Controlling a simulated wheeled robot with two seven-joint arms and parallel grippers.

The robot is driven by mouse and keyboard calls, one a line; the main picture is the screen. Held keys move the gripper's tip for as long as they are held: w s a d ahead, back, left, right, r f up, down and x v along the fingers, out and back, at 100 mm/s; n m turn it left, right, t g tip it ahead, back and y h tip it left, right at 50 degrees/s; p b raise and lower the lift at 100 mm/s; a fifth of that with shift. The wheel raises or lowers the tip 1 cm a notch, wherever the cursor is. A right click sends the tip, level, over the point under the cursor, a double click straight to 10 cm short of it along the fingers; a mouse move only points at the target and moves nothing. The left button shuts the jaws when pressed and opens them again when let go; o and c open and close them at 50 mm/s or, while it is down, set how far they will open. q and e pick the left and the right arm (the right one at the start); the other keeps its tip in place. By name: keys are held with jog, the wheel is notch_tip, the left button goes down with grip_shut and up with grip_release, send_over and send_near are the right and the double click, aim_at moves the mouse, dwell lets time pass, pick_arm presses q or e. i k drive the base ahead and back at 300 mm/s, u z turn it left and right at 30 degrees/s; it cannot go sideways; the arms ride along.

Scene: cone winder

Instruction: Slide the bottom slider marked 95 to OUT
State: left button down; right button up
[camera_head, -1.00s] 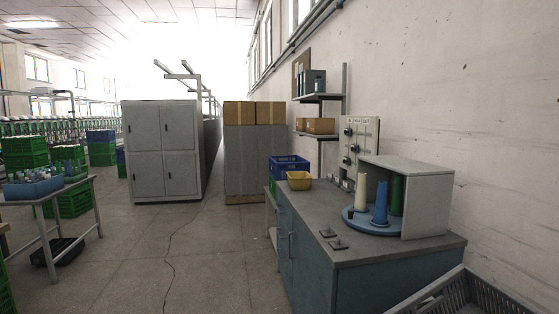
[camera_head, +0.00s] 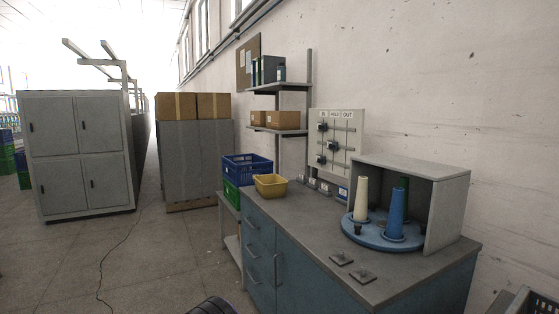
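A pale slider board (camera_head: 345,118) hangs on the wall behind the workbench, with column headings IN, HOLD and OUT. It carries dark knobs on horizontal rails. The top knob (camera_head: 322,127) is under IN and the middle knob (camera_head: 332,146) is near HOLD. The lowest visible knob (camera_head: 321,160) is at the left, under IN. The number 95 is too small to read. Neither of my grippers can be made out in the view.
The grey-topped workbench (camera_head: 300,225) stands between me and the board. Open floor (camera_head: 150,255) lies to the left.

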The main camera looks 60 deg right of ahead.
aim_at(319, 160)
jog(key=z, duration=0.25)
jog(key=i, duration=1.25)
jog(key=z, duration=0.6)
